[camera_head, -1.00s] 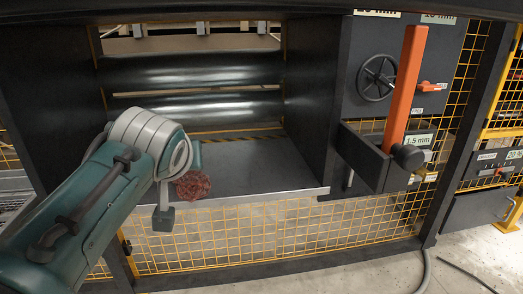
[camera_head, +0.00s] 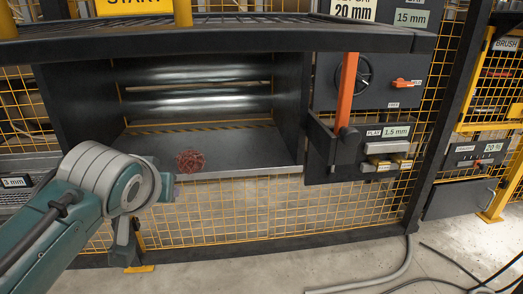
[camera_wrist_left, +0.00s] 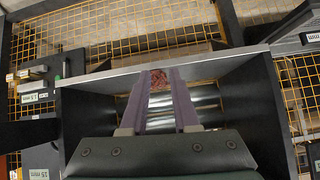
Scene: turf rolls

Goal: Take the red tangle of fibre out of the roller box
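The red tangle of fibre (camera_head: 190,160) lies at the front of the roller box, on its dark floor close to the metal front edge (camera_head: 245,172). My right gripper is not in view.
Two shiny rollers (camera_head: 200,88) lie at the back of the roller box, behind a striped strip. A control panel with an orange lever (camera_head: 346,90) stands to the right. A dark ledge runs above the opening. Yellow mesh (camera_head: 270,210) covers the front below.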

